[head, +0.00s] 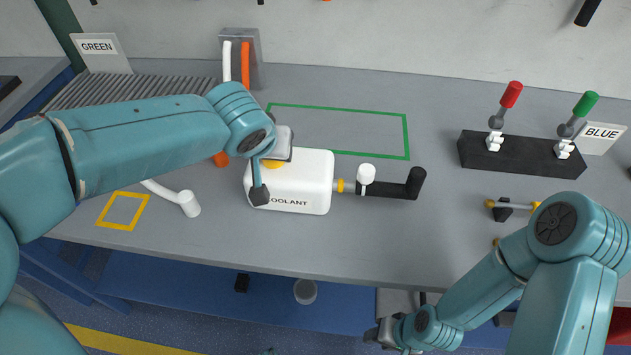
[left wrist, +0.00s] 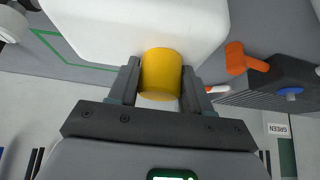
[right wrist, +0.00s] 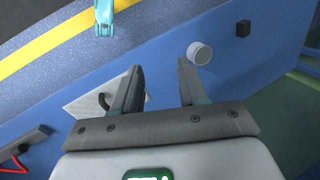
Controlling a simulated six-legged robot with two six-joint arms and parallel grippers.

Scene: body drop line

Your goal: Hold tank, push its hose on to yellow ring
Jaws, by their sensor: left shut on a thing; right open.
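The white tank (head: 315,180), marked "COOLANT", stands on the grey bench. My left gripper (head: 268,168) is over its left part, shut on its yellow cap (left wrist: 161,72). A yellow ring (head: 340,186) sits on the spout at the tank's right side. The black hose (head: 393,190) lies to the right, in line with the spout, with a white clip (head: 366,173) near its left end. Whether the hose touches the ring is too small to tell. My right gripper (right wrist: 162,80) is open and empty, low in front of the bench, away from the hose.
A green outline (head: 408,135) is marked behind the tank, a yellow one (head: 101,225) at front left. A white pipe end (head: 189,204) lies beside the yellow outline. A black block (head: 520,155) with red and green levers stands at right.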

